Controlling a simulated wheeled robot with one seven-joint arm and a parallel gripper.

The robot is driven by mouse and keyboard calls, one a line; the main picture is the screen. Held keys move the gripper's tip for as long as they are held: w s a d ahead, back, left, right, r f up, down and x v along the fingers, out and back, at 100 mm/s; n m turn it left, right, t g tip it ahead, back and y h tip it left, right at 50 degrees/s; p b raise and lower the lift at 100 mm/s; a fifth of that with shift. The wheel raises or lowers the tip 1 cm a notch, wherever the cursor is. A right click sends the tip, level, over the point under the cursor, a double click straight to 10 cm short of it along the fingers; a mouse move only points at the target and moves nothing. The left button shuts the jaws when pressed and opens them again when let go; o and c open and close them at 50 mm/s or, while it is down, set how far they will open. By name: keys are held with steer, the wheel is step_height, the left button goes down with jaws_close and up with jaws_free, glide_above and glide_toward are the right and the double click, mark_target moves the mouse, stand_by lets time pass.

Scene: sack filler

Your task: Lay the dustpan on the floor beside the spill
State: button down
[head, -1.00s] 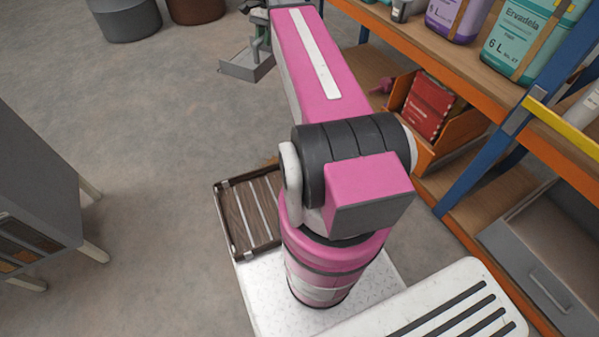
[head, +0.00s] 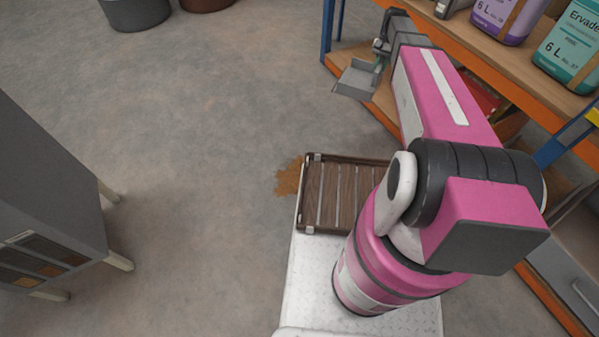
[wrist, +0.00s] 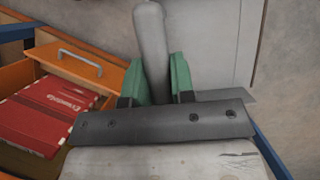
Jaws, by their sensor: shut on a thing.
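The grey dustpan (head: 357,79) hangs from my gripper (head: 381,58) at the top of the head view, in front of the shelf rack. In the wrist view my gripper (wrist: 156,82) has its two green fingers shut on the dustpan's grey handle, and the flat pan (wrist: 212,45) extends beyond, partly hidden by the gripper. The spill (head: 288,178) is an orange-brown patch on the floor, just left of my slatted deck, which may hide part of it. The dustpan is well apart from the spill, farther off and to the right.
The orange and blue shelf rack (head: 487,62) bears jugs along the right. A grey cabinet (head: 45,190) on pale legs stands at left. Two tubs, one grey (head: 135,13), stand at the back. The floor between is clear.

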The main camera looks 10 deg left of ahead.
steer(key=w+a+f+n+h, duration=0.1)
steer(key=a+f+n, duration=0.3)
steer(key=f, duration=0.7)
steer(key=w+a+f+n+h, duration=0.1)
steer(key=a+f+n+h, duration=0.2)
steer(key=f, duration=0.9)
steer(key=a+f+n, duration=0.4)
steer(key=a+f, duration=0.1)
steer(key=f, duration=0.6)
steer(key=d+f, duration=1.1)
steer(key=shift+s+d+f+t, duration=0.15)
steer(key=shift+s+d+t, duration=0.1)
steer(key=shift+s+t, duration=0.2)
steer(key=shift+f, duration=0.15)
steer(key=c, duration=1)
jaws_free()
steer(key=shift+o, duration=0.2)
